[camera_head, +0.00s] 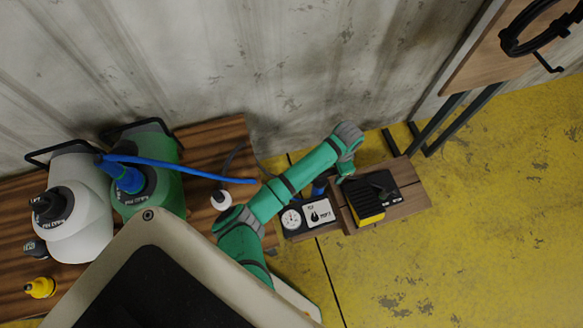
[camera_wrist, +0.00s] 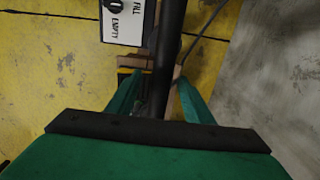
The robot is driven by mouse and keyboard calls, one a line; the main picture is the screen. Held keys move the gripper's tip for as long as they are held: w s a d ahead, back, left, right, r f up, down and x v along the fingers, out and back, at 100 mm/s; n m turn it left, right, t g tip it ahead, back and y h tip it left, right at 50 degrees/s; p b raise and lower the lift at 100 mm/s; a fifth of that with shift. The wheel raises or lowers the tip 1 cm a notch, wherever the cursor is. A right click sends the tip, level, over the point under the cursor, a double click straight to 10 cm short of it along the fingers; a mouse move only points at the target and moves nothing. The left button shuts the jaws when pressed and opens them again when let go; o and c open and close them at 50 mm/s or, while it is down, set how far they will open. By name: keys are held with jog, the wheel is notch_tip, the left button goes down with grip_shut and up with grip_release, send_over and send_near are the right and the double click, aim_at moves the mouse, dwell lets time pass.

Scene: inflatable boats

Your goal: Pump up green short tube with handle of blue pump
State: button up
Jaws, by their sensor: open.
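My gripper (camera_head: 346,178) is at the far end of my green arm, above the wooden stand. In the wrist view my gripper (camera_wrist: 155,82) has its two green fingers apart, with a dark shaft (camera_wrist: 170,50) running between them; contact is unclear. A small blue part (camera_head: 320,187), possibly of the blue pump, shows beside my arm, which hides most of it. The pump's handle cannot be made out for certain. At left, a green container (camera_head: 165,150) has a blue top with a long blue tube or lever (camera_head: 185,167). I cannot identify the green short tube.
A gauge panel (camera_head: 292,219) with a full/empty label is by my arm; the label also shows in the wrist view (camera_wrist: 123,22). A black and yellow box (camera_head: 369,196) sits on the wooden stand (camera_head: 410,198). A white container (camera_head: 85,215) stands left. Yellow floor at right is clear.

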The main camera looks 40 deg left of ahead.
jog(key=shift+r, duration=0.1)
jog(key=shift+r, duration=3.45)
